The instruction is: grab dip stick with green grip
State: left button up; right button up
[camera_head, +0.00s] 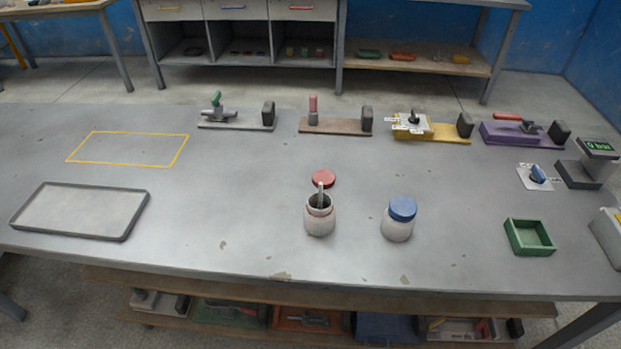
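A light grey stick (320,194) stands upright out of an open whitish jar (320,222) with a dark rim, near the middle of the table. No green shows on the part of the stick above the jar; its lower part is hidden inside. A fixture with a green handle (216,99) sits on a grey plate (240,126) at the back left; I cannot tell whether it holds a dip stick. Neither of my grippers is in view.
A red lid (324,178) lies behind the open jar. A blue-lidded jar (399,219) stands to its right, then a green tray (529,237). A grey tray (126,234) lies at left. Several fixtures line the back, including a purple one (522,136).

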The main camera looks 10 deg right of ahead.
aim_at(320, 184)
jog(key=l, duration=0.45)
jog(key=k+l+u, duration=0.1)
jog(key=l, duration=0.3)
jog(key=k+l, duration=0.1)
jog(key=l, duration=0.35)
